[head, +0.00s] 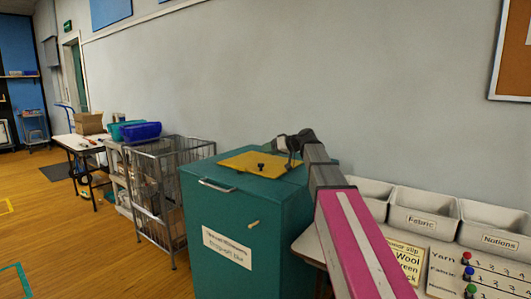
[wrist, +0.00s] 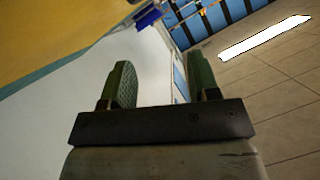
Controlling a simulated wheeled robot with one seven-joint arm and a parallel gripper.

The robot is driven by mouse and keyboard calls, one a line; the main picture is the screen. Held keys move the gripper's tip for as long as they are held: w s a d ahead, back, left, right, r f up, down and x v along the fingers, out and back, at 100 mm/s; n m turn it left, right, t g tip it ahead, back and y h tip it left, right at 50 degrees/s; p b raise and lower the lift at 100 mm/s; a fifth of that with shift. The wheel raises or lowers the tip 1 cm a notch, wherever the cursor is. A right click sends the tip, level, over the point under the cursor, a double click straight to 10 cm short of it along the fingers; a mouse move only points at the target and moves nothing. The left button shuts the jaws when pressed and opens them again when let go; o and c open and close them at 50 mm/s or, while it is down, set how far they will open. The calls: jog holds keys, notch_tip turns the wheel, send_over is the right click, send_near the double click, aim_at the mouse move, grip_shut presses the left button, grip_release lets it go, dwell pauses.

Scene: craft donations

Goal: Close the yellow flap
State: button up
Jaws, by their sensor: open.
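My gripper (head: 291,158) is at the flap's right rear side, partly hidden by my own arm. In the wrist view my gripper (wrist: 160,65) is open, its two green-padded fingers apart with nothing between them. Whether it touches the flap is unclear.
Grey bins labelled Fabric (head: 422,222) and Notions (head: 497,240) stand at the right, with a yellow sign (head: 405,262) in front. A wire cage cart (head: 160,200) stands left of the cabinet. A wall (head: 300,70) rises behind. Open wooden floor (head: 85,250) is at the left.

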jog(key=v, duration=0.8)
